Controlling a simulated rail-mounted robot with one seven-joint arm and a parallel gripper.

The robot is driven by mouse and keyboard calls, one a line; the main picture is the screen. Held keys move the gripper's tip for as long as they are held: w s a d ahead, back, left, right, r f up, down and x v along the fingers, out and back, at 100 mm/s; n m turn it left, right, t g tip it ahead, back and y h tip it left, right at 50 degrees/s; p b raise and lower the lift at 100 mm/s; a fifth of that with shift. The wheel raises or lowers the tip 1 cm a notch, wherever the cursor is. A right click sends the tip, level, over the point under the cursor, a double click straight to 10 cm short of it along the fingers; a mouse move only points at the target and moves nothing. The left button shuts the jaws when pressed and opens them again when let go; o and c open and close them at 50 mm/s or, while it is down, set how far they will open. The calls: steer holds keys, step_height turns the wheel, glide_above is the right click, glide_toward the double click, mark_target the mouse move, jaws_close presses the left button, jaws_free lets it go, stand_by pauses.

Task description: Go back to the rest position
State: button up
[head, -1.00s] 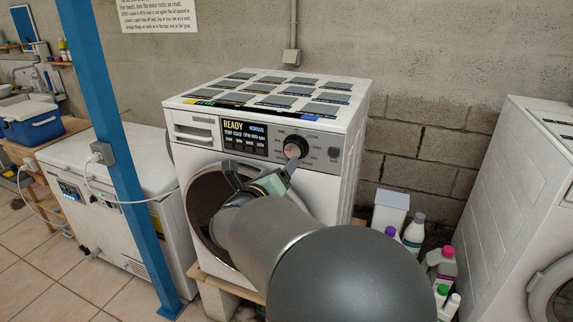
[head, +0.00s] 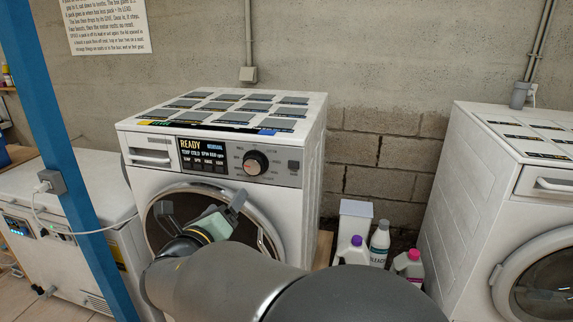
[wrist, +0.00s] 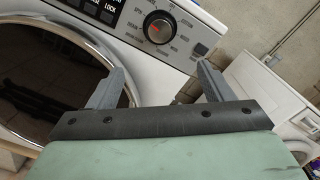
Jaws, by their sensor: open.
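My gripper (head: 203,204) is open and empty in front of the white washing machine (head: 308,150). It sits below the control panel, in front of the upper part of the round door (head: 160,228). In the wrist view the two grey fingers (wrist: 160,72) are spread wide with nothing between them. The round dial (head: 255,162) is above and apart from the fingertips. It also shows in the wrist view (wrist: 160,27), with a red mark on it. The display (head: 202,154) reads READY. My arm hides the lower part of the machine.
A blue post (head: 72,160) and a white chest unit (head: 62,180) stand at the left. Several bottles, one with a purple cap (head: 352,252), stand right of the machine. A second white machine (head: 462,180) is at the far right.

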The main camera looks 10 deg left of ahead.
steer(key=d+f+m+g+h, duration=0.25)
steer(key=d+m, duration=0.35)
steer(key=d, duration=0.4)
steer(key=d+f+m+g+h, duration=0.25)
steer(key=d+m+g, duration=0.2)
steer(key=d, duration=0.45)
steer(key=d+f+m+g+h, duration=0.2)
steer(key=d+f+m+g, duration=0.1)
steer(key=d+m, duration=0.55)
steer(key=s+d+f+m+g+y, duration=0.1)
steer(key=s+d+f+m+g, duration=0.3)
steer(key=s+d+m, duration=0.5)
steer(key=s+d+f+m+g+y, duration=0.1)
steer(key=s+f+m+y, duration=0.1)
steer(key=s+m, duration=0.4)
steer(key=s+d+f+m+g+y, duration=0.1)
steer(key=s+m+g+y, duration=0.1)
steer(key=s+m+y, duration=0.2)
steer(key=s+m, duration=0.2)
steer(key=m, duration=0.2)
steer(key=shift+d+f+g+y, duration=0.25)
steer(key=shift+f+g+y, duration=0.05)
steer(key=shift+f, duration=0.1)
